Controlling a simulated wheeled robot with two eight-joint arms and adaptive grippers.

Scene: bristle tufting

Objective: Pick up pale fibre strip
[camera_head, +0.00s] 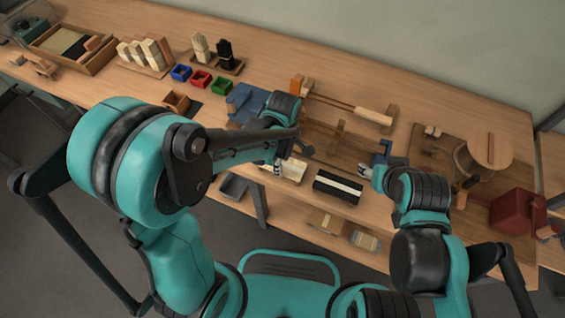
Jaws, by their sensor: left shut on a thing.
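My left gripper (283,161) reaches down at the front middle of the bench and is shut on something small. A pale fibre strip (292,171) shows at its fingertips, partly hidden by the gripper and wrist; I cannot tell whether it is clear of the surface under it. To the right of it lies a dark block with a pale stripe along it (338,187). My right gripper (367,172) is near the front edge, right of the dark block and apart from it. It is too small to tell whether its fingers are open.
A wooden frame with a long rod (345,107) stands behind the grippers. A round wooden drum (490,151) and a dark red box (517,211) stand at the right.

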